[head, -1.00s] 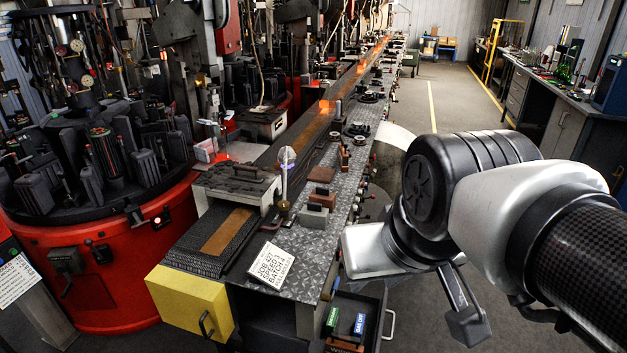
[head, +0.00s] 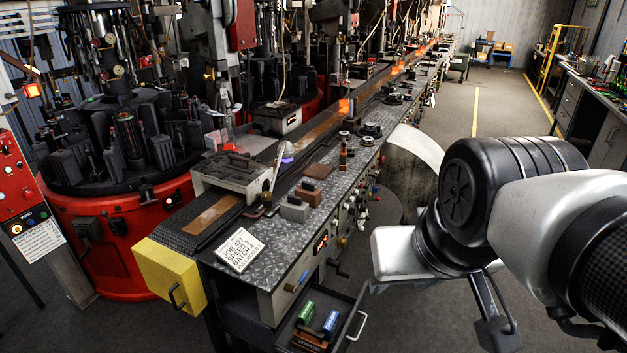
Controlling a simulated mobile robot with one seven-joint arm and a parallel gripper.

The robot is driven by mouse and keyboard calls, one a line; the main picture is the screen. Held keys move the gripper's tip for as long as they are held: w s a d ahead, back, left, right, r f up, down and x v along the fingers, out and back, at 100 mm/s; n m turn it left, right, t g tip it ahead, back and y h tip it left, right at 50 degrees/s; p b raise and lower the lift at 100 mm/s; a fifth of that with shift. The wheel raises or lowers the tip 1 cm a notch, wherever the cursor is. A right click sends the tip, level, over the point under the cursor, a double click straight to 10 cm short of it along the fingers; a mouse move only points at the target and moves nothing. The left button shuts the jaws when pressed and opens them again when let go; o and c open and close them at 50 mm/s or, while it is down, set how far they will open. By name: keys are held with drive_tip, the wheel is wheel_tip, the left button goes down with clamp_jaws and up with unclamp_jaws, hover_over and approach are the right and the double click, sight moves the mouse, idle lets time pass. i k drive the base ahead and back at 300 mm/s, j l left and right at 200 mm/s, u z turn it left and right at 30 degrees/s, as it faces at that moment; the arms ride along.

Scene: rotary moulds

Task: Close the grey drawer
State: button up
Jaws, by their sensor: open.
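The grey drawer (head: 342,294) is pulled open at the lower middle of the head view, under the near end of the long metal bench. A pale bar handle (head: 358,327) is on its right side. Inside lie a green box (head: 307,312), a blue box (head: 331,321) and a brown item with lettering (head: 308,340). My gripper (head: 405,256) is up and to the right of the drawer, apart from its handle in the picture. Its pale body shows, but its fingertips are not clear. Nothing is visibly held.
A yellow box with a dark handle (head: 168,276) sticks out at the bench's near end, left of the drawer. A white job card (head: 240,249) and small blocks lie on the bench top (head: 268,266). A red rotary machine (head: 118,250) stands left. Open floor lies right of the bench.

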sight(350, 308)
drive_tip(key=i+l+u, duration=0.5)
drive_tip(key=i+l, duration=0.15)
drive_tip(key=l, duration=0.15)
drive_tip(key=k, duration=0.35)
drive_tip(key=j+z, duration=0.15)
drive_tip(key=z, duration=0.25)
drive_tip(key=k+z, duration=0.1)
drive_tip(key=z, duration=0.35)
drive_tip(key=k+j, duration=0.05)
